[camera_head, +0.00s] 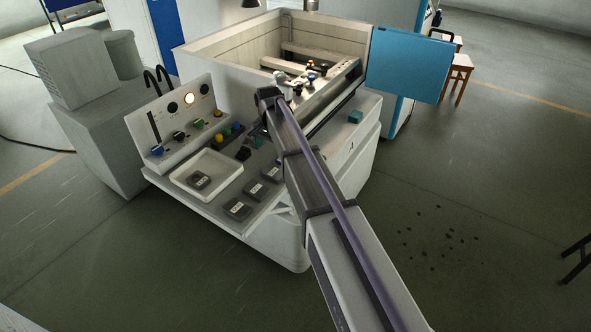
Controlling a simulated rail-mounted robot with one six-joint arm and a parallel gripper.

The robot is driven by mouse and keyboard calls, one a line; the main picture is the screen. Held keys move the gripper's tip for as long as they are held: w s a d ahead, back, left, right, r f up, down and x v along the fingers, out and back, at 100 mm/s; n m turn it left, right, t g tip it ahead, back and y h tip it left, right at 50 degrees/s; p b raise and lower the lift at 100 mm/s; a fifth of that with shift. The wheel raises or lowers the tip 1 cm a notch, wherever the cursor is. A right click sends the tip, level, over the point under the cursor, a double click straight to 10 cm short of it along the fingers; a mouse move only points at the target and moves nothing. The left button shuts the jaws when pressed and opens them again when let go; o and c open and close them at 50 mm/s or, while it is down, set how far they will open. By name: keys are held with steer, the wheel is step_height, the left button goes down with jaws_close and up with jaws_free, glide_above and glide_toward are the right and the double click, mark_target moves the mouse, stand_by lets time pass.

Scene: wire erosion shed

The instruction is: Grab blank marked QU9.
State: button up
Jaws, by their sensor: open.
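Several dark square blanks with small white labels lie at the front of the machine. One blank (198,181) is in the shallow white tray (226,179). Three more lie in a row on the ledge to the right of the tray: a front blank (237,209), a middle blank (255,189) and a rear blank (271,173). The labels are too small to read, so I cannot tell which is QU9. My gripper (256,136) is at the far end of my arm, behind the row and apart from it. It is open, small and partly hidden by my arm.
Small coloured parts (224,136) lie near my gripper. The walled machine tank (222,62) rises behind, with an open blue door (409,62) to the right.

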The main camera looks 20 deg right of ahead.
mark_target(273, 172)
step_height(273, 172, down, 11)
steer(key=b, duration=1.1)
steer(key=shift+a+f, duration=0.1)
steer(key=shift+s+r, duration=0.1)
steer(key=shift+r, duration=0.15)
steer(key=shift+c, duration=0.3)
steer(key=c, duration=1.1)
steer(key=shift+c, duration=0.2)
step_height(273, 172, up, 10)
steer(key=p, duration=1)
